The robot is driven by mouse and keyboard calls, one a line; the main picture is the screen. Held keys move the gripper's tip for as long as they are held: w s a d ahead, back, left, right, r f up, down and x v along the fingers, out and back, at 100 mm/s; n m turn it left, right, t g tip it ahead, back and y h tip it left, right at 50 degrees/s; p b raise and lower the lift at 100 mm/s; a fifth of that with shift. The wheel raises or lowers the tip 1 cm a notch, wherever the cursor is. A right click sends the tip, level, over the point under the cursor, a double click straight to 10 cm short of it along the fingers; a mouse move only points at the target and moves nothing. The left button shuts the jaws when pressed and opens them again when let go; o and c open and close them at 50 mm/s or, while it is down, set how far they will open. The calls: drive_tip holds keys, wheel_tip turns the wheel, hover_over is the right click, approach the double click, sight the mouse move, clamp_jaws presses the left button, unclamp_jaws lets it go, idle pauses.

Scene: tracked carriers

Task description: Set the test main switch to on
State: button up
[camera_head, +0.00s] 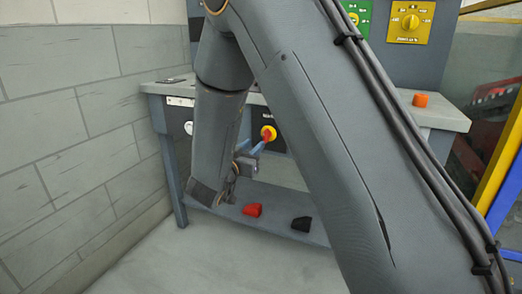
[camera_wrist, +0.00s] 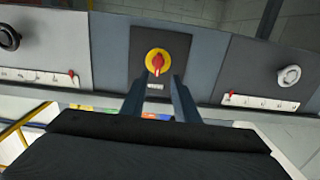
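The switch in front of my gripper is a red handle on a round yellow plate, the rotary switch (camera_wrist: 156,63), on a dark panel with a small label below it. It also shows in the head view (camera_head: 268,133), on the front of the bench. My gripper (camera_wrist: 158,88) has its two fingers apart, with the red handle seen between and just beyond their tips. In the head view my gripper (camera_head: 254,147) is beside the switch, partly behind my arm. Whether the fingers touch the handle I cannot tell. The label is too small to read.
A black knob (camera_wrist: 9,38) and a white knob (camera_wrist: 289,75) flank the switch, each above a scale with a red pointer. A yellow dial panel (camera_head: 410,22) stands above the bench. Red (camera_head: 252,210) and black (camera_head: 301,224) blocks lie on the lower shelf. A wall is at left.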

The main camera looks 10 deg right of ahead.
sight(264, 136)
drive_tip(key=b+x, duration=0.2)
drive_tip(key=x, duration=0.5)
drive_tip(key=shift+w+d+h, duration=0.25)
drive_tip(key=shift+d+h, duration=0.05)
drive_tip(key=shift+r, duration=0.1)
clamp_jaws()
